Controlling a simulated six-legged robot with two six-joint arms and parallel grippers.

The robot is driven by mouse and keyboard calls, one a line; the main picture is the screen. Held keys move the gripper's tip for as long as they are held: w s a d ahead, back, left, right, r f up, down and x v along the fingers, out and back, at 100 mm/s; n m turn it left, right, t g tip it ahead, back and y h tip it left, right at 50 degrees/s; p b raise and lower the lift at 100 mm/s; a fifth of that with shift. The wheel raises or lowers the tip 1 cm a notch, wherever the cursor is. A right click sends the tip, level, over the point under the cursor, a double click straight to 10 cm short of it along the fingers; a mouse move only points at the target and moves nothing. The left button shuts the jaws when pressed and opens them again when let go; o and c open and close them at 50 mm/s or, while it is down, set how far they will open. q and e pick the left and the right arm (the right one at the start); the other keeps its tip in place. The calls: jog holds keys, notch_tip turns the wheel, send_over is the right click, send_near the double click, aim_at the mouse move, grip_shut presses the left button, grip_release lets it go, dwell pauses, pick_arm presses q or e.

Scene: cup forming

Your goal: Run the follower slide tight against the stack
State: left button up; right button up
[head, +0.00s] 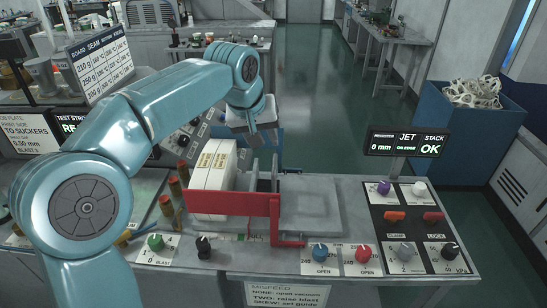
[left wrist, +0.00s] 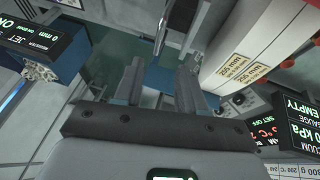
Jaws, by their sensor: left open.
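The stack (head: 212,182) is a pair of white upright blocks with yellow labels, left of centre in the head view. It also shows at the upper right of the left wrist view (left wrist: 258,48). Grey upright plates (head: 263,181) stand just right of the stack, with a gap showing. A red bar (head: 240,204) runs across the front of the stack. I cannot tell which of these parts is the follower slide. My left gripper (head: 260,137) hangs above and behind the plates. Its fingers (left wrist: 158,88) are apart and empty. My right gripper is not in view.
A flat grey plate (head: 311,205) lies clear right of the red bar. Knobs (head: 363,253) line the front edge. A display (head: 407,143) reads "0 mm", "ON EDGE" and "STACK OK". A blue bin (head: 462,135) of white pieces stands at the right.

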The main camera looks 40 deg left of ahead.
aim_at(274, 162)
pick_arm(q)
jog(key=x, duration=0.9)
jog(key=shift+p, duration=0.35)
jog(key=shift+w+d+f, duration=0.1)
jog(key=shift+d+f, duration=0.05)
jog(key=shift+f, duration=0.2)
jog(key=shift+w+a+f, duration=0.2)
jog(key=shift+w, duration=0.05)
jog(key=shift+s, duration=0.1)
grip_shut()
